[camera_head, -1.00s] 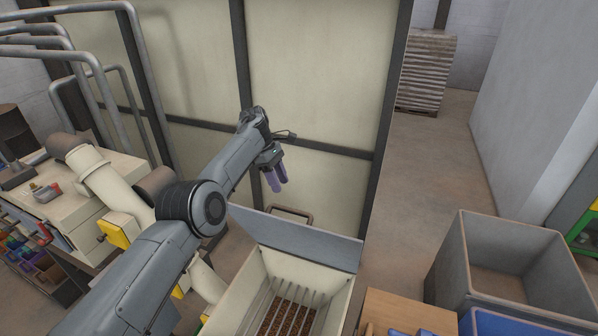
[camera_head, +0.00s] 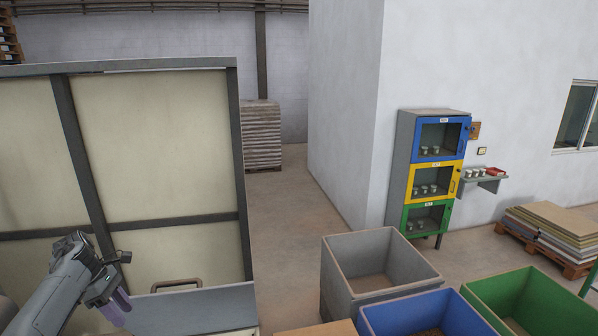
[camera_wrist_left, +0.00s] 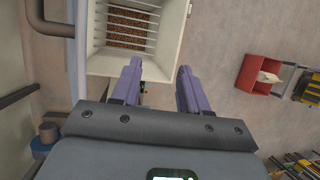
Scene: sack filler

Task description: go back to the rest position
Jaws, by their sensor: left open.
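My left gripper (camera_head: 117,307) is at the lower left of the head view, in front of the cream panels and beside the grey raised lid (camera_head: 190,310). In the left wrist view its two purple fingers (camera_wrist_left: 160,85) are apart with nothing between them. Beyond them is the cream hopper (camera_wrist_left: 180,35) with bars across brown contents. The gripper is apart from the hopper in that view. My right gripper is not in view.
A grey bin (camera_head: 335,275), a blue bin (camera_head: 370,318) and a green bin (camera_head: 570,290) stand at the lower right. A cabinet with blue, yellow and green doors (camera_head: 436,155) stands by the white wall. A pallet of boards (camera_head: 550,235) is at right. Open floor lies behind the bins.

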